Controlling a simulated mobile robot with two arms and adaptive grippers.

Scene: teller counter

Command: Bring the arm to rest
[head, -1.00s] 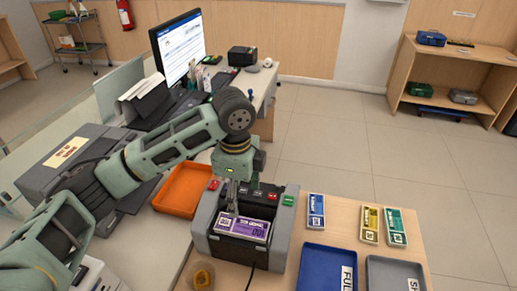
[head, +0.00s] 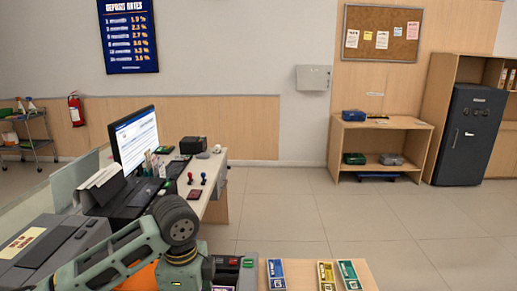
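My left arm reaches in from the lower left of the head view, over an orange tray (head: 140,277) that shows only in part. Its wrist is above the left side of the grey counting machine (head: 240,277) at the bottom edge. The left gripper's fingers are below the picture, so their state is hidden. A strip of a purple note bundle (head: 222,288) shows at the machine. My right arm and gripper are not in view.
Blue (head: 276,274), yellow (head: 327,276) and green (head: 348,274) note bundles lie on the wooden table right of the machine. A monitor (head: 137,141) and desk stand behind the arm. A low wooden shelf (head: 375,134) and dark safe (head: 468,135) stand across open floor.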

